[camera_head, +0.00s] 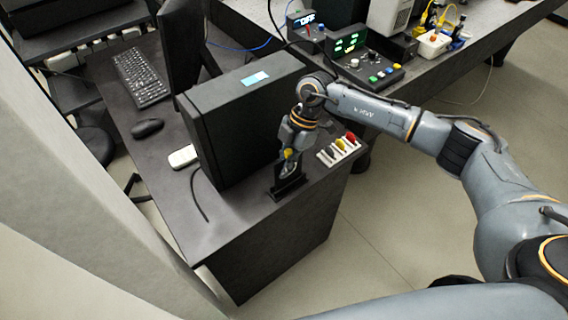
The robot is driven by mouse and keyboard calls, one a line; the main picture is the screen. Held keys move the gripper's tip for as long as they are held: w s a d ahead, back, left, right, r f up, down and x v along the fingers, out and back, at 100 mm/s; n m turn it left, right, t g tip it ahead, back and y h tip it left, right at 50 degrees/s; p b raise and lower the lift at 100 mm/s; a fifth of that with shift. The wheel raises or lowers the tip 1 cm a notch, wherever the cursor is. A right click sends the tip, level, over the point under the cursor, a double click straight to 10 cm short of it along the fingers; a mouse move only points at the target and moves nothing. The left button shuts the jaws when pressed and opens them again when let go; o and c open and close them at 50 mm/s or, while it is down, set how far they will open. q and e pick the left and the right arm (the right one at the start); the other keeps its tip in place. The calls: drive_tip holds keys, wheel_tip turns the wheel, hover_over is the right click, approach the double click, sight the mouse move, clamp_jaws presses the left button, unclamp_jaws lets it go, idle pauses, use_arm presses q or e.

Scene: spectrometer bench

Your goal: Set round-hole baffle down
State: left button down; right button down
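My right gripper (289,162) points down beside the black box, over the front part of the dark bench. A small black piece (288,188), which looks like the round-hole baffle, is directly below and against its fingertips, at the bench top near the right edge. The fingers and the piece overlap in the picture. I cannot tell whether the fingers are closed on it or whether it rests on the bench. Its hole cannot be made out clearly. My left gripper is not in view.
A large black box (225,125) stands just left of my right gripper. A white rack with coloured pieces (339,151) is close on its right. A white device (183,156), a mouse (147,128) and a keyboard (141,77) lie further left. The bench's front corner is bare.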

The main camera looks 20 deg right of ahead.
drive_tip(key=shift+f, duration=0.25)
drive_tip(key=shift+f, duration=0.1)
drive_tip(key=c, duration=1.5)
unclamp_jaws()
drive_tip(key=b+v, duration=0.2)
drive_tip(key=v, duration=1)
drive_tip(key=shift+s, duration=0.1)
